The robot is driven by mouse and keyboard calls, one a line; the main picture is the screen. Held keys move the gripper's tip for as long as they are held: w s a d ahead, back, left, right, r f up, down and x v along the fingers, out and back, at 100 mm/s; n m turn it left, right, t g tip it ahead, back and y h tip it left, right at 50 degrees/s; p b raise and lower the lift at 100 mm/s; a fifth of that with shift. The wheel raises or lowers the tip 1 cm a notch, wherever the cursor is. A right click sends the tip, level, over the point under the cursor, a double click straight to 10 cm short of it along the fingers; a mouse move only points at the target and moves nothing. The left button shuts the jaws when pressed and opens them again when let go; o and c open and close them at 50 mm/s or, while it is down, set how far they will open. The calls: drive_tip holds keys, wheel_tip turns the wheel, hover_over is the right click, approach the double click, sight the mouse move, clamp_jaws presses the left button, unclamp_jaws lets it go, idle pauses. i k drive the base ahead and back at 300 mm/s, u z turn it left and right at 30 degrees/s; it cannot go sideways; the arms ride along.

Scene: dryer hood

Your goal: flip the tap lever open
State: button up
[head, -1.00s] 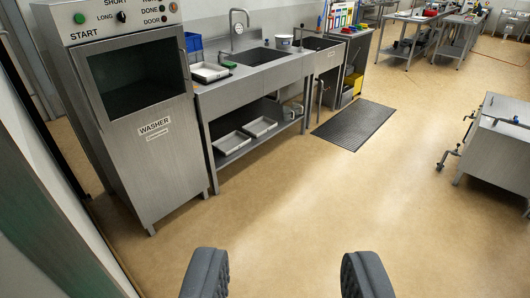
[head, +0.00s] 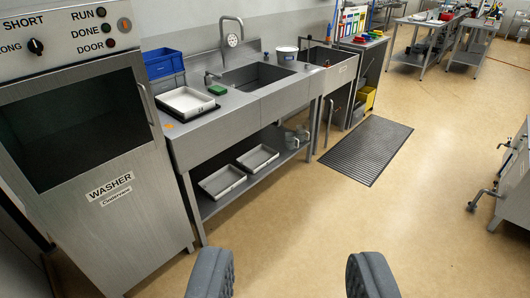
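My gripper (head: 290,274) is open and empty, its two dark grey fingers wide apart at the bottom of the view, above the floor. A tall gooseneck tap (head: 241,22) rises behind the steel sink (head: 258,76), beyond my gripper. A small fitting (head: 210,76) that looks like a low tap stands at the sink's left side. I cannot tell which of these bears the task's lever, or how any lever is set. My gripper is well apart from all of them.
The washer (head: 90,170) stands close on the left. White trays lie on the counter (head: 186,102) and on the shelf below. A dark ribbed mat (head: 368,148) lies on otherwise clear floor (head: 300,215).

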sight(220, 77)
drive_tip(key=z, duration=0.05)
drive_tip(key=i, duration=2.3)
drive_tip(key=u, duration=3.45)
drive_tip(key=i, duration=1)
drive_tip(key=z, duration=2.75)
